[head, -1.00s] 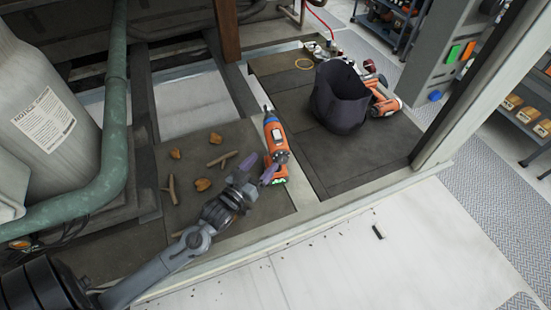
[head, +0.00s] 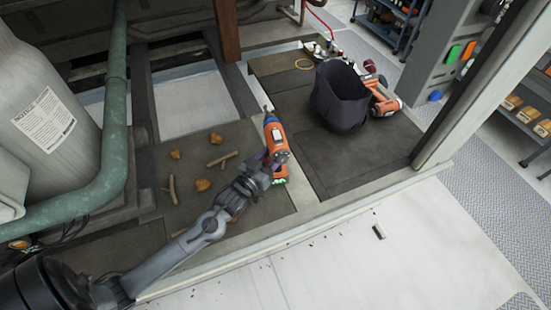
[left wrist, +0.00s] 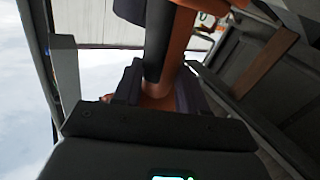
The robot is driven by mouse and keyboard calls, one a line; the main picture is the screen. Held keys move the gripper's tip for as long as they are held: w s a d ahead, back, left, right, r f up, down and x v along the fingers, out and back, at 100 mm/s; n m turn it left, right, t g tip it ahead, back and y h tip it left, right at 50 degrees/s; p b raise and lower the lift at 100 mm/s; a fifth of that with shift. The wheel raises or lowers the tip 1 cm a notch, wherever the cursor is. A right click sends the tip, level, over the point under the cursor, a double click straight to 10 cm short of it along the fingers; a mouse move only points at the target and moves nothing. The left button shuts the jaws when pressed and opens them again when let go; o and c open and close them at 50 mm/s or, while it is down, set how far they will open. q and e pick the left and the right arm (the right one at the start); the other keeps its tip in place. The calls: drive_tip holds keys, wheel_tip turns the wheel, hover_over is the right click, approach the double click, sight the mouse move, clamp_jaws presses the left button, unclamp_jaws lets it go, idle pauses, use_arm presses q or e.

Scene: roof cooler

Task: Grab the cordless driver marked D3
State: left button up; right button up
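An orange and black cordless driver (head: 275,135) lies on the dark deck panel near its right edge, with its tip pointing away and green lights at its near end. I cannot read a marking on it. My left gripper (head: 267,160) is at its handle. In the left wrist view, the purple-grey fingers (left wrist: 160,92) stand on both sides of the orange and black handle (left wrist: 172,50). I cannot tell whether they press on it. A second orange driver (head: 386,106) lies partly hidden behind the dark bag. My right gripper is not in view.
The dark open bag (head: 338,100) stands on the right panel. Brown lumps (head: 203,185) and short sticks (head: 172,190) lie left of the driver. A green pipe (head: 115,130) and grey tank (head: 40,110) stand at left. A post (head: 480,75) rises at right.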

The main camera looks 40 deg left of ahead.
use_arm(q)
clamp_jaws()
idle(0.9)
drive_tip(key=shift+r, duration=0.25)
